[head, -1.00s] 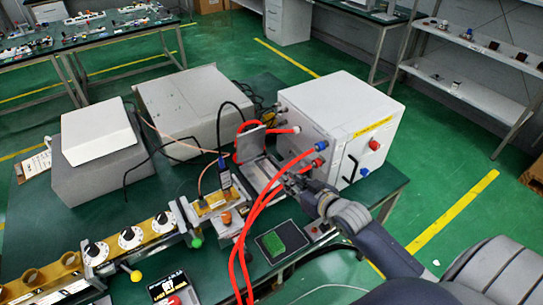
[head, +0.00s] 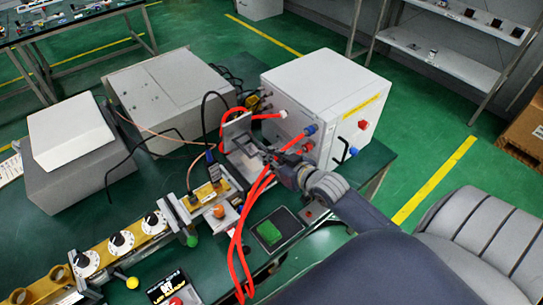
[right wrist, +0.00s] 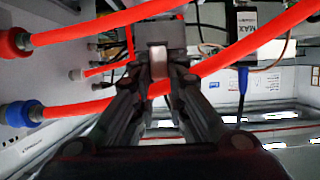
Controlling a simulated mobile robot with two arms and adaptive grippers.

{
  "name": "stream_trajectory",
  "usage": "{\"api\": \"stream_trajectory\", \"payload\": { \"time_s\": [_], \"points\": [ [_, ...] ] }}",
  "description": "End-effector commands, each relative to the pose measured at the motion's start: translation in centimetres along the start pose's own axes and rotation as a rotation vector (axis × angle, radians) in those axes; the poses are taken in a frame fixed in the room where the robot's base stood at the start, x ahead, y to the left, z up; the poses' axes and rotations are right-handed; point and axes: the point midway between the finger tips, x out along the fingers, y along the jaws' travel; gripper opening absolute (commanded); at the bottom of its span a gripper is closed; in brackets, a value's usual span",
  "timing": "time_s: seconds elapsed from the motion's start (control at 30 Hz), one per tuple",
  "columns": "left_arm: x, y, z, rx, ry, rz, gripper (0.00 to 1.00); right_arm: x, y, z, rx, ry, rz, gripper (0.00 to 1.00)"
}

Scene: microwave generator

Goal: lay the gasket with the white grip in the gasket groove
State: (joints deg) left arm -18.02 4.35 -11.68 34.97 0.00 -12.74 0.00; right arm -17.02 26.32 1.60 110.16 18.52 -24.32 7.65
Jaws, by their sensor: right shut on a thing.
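My right gripper (head: 270,158) reaches in from the right, in front of the white generator box and close to the grey metal bracket (head: 237,130). In the right wrist view, my right gripper (right wrist: 160,88) is shut on the white grip (right wrist: 158,62) of the gasket. A grey block shows around and behind the grip; I cannot tell whether it is the gasket or a part beyond it. In the head view the gasket is too small and covered to make out. The gasket groove cannot be made out in either view. My left gripper is not in view.
Red hoses (head: 240,245) run from the white generator box (head: 325,105) past my right gripper, very near its fingers. A brass waveguide row with dials (head: 122,243) lies to the left. Grey boxes (head: 172,88) stand behind.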

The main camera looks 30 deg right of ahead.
Motion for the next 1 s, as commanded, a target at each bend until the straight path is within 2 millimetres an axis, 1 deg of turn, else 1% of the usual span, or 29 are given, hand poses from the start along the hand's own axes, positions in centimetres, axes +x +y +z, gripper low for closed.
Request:
{"api": "stream_trajectory", "payload": {
  "time_s": [0.03,0.13,0.2,0.27,0.37,0.7,1.0],
  "points": [
    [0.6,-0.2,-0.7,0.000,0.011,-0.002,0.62,0.3,0.0,0.8,0.000,-0.002,0.000,0.00],
    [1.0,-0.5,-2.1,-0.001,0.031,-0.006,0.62,0.6,0.0,1.4,0.000,-0.001,0.000,0.00],
    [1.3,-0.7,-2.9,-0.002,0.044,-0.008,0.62,0.8,0.0,1.8,-0.001,-0.001,0.000,0.00],
    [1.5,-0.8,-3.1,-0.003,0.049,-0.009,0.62,0.9,0.0,2.2,-0.001,-0.001,0.000,0.00],
    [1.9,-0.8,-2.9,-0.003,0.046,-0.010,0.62,1.2,0.0,2.9,-0.001,-0.001,0.000,0.00],
    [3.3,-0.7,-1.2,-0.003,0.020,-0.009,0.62,2.1,0.0,5.1,-0.001,-0.001,0.000,0.00],
    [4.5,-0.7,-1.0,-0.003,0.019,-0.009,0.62,2.9,0.0,6.9,-0.001,0.000,0.000,0.00]
  ]
}}
